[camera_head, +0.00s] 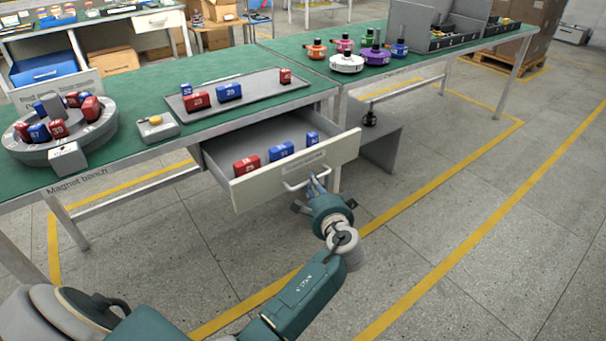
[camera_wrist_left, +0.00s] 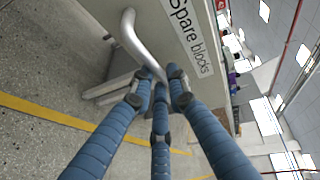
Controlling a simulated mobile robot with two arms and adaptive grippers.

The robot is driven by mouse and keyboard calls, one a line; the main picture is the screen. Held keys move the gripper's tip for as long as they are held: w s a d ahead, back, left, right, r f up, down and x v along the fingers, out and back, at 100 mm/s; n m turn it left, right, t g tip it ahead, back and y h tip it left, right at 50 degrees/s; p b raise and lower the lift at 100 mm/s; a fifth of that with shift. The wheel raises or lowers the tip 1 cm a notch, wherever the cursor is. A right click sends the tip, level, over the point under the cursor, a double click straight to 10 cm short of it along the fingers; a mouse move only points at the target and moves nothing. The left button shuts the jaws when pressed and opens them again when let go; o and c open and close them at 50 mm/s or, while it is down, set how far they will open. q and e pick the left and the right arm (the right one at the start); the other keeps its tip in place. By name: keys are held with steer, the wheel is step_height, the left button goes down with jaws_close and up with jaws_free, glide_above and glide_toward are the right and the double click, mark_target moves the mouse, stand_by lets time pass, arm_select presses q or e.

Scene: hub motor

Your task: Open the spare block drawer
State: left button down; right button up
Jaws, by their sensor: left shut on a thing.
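The spare block drawer (camera_head: 290,165) hangs under the green bench and is pulled well out, with red and blue blocks inside. Its front carries a metal bar handle (camera_head: 304,182), which also shows in the left wrist view (camera_wrist_left: 132,38). A label reading "Spare blocks" (camera_wrist_left: 188,36) is on the front. My left gripper (camera_head: 316,185) is at the handle, its blue fingers (camera_wrist_left: 160,85) shut on the bar near one end. The fingers partly hide that end. My right gripper is not in view.
The bench top (camera_head: 130,90) holds a round block holder (camera_head: 60,130), a small yellow-button box (camera_head: 158,128) and a grey tray (camera_head: 250,90) with blocks. A grey panel (camera_head: 375,145) stands right of the drawer. The floor before the drawer is clear apart from my arm.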

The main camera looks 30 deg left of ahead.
arm_select(q)
steer(key=shift+s+d, duration=0.35)
steer(key=shift+d, duration=0.4)
steer(key=shift+s+d, duration=0.3)
steer(key=shift+d, duration=0.5)
steer(key=shift+s+d, duration=0.35)
steer(key=shift+d, duration=0.4)
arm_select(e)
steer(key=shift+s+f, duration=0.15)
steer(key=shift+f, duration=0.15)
arm_select(q)
steer(key=c, duration=1.7)
jaws_free()
steer(key=shift+o, duration=0.2)
steer(key=v, duration=0.7)
steer(key=shift+s+d, duration=0.15)
steer(key=shift+s, duration=0.05)
